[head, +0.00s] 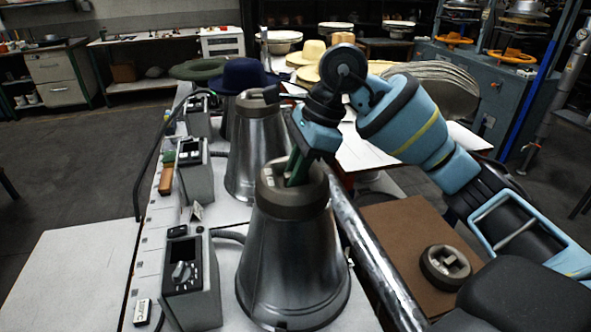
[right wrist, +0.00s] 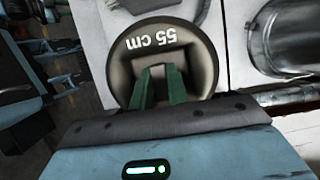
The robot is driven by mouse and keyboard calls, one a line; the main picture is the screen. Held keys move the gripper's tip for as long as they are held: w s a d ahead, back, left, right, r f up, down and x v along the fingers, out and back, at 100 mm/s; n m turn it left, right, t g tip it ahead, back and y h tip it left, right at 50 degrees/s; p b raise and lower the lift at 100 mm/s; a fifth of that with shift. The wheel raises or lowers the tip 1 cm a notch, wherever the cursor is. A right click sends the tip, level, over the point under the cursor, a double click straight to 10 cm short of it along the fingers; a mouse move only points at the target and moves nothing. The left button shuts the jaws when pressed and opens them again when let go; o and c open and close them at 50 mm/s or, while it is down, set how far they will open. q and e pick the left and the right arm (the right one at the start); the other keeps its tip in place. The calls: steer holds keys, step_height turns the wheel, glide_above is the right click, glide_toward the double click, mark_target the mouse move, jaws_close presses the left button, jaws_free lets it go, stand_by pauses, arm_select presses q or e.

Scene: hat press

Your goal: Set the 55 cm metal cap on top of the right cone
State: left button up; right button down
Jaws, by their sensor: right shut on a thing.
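The 55 cm metal cap (head: 310,208) is a dark round disc with a square recess. It is at the top of the near cone (head: 293,265), a tall grey metal cone, and looks level and roughly centred. I cannot tell whether it rests fully on the cone. My right gripper (head: 296,176) reaches down from above, its green fingers shut on the cap inside the recess. In the right wrist view the cap (right wrist: 126,68) shows its "55 cm" marking, with my right gripper (right wrist: 160,72) in its middle. My left gripper is not in view.
A second cone (head: 257,150) stands behind. Control boxes (head: 189,275) line the left side of the white bench. Another dark cap (head: 432,272) lies on a brown board (head: 397,225) at right. A metal pipe (head: 365,250) runs between. Hats (head: 243,76) stand behind.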

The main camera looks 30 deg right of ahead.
stand_by(0.6)
steer(key=c, duration=1.3)
jaws_free()
steer(key=shift+f, duration=0.2)
steer(key=shift+a+r+p+v, duration=0.15)
steer(key=shift+p+v, duration=0.3)
steer(key=shift+v, duration=0.8)
steer(key=shift+a+p+v, duration=0.2)
steer(key=shift+p+v, duration=0.25)
steer(key=shift+v, duration=0.8)
steer(key=shift+a+r+p+v, duration=0.15)
steer(key=shift+p+v, duration=0.3)
steer(key=shift+v, duration=0.8)
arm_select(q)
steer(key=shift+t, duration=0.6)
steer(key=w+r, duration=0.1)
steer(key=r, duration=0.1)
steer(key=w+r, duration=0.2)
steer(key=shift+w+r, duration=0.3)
arm_select(e)
steer(key=shift+f, duration=0.1)
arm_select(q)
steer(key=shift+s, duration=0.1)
